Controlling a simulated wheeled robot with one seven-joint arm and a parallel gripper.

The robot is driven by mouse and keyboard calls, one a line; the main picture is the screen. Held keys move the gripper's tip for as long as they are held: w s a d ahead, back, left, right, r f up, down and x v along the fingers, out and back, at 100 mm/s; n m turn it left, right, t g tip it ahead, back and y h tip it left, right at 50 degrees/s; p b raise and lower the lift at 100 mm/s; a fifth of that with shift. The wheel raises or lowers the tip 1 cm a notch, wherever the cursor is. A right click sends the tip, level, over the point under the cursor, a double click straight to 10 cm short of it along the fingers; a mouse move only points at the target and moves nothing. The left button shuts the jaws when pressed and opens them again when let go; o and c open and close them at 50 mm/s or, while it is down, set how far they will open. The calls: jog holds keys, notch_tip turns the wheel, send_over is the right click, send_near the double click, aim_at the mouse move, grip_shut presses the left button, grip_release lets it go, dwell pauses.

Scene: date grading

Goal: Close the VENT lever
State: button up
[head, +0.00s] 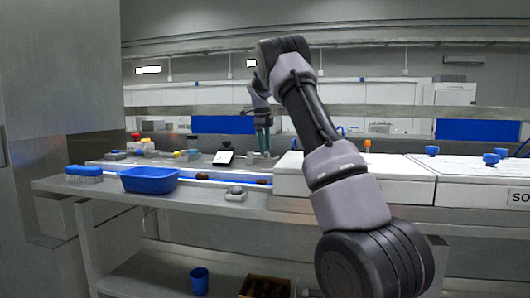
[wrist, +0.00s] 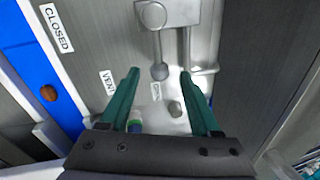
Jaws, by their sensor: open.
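In the wrist view the metal lever (wrist: 156,45) hangs from a round pivot at the top, and its ball end points toward a small label (wrist: 156,91) that seems to read OPEN. A VENT label (wrist: 108,83) is left of it, and a CLOSED label (wrist: 57,27) is at the upper left. My gripper (wrist: 159,74) is open, with one teal finger on each side of the lever's ball end in the picture. No contact shows, and depth is hard to tell. In the head view my gripper (head: 262,142) is over the back of the bench; the lever cannot be made out there.
A brown date (wrist: 48,93) lies on the blue strip at left. In the head view a blue tub (head: 149,182), a brush (head: 84,171) and a dark tablet (head: 223,157) are left of my gripper. White lidded bins (head: 400,172) fill the right side. A blue cup (head: 199,280) stands below.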

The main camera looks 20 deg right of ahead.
jog(key=shift+w+d+f, duration=0.1)
jog(key=shift+d+f, duration=0.1)
jog(key=shift+f, duration=0.95)
grip_shut()
dwell(0.6)
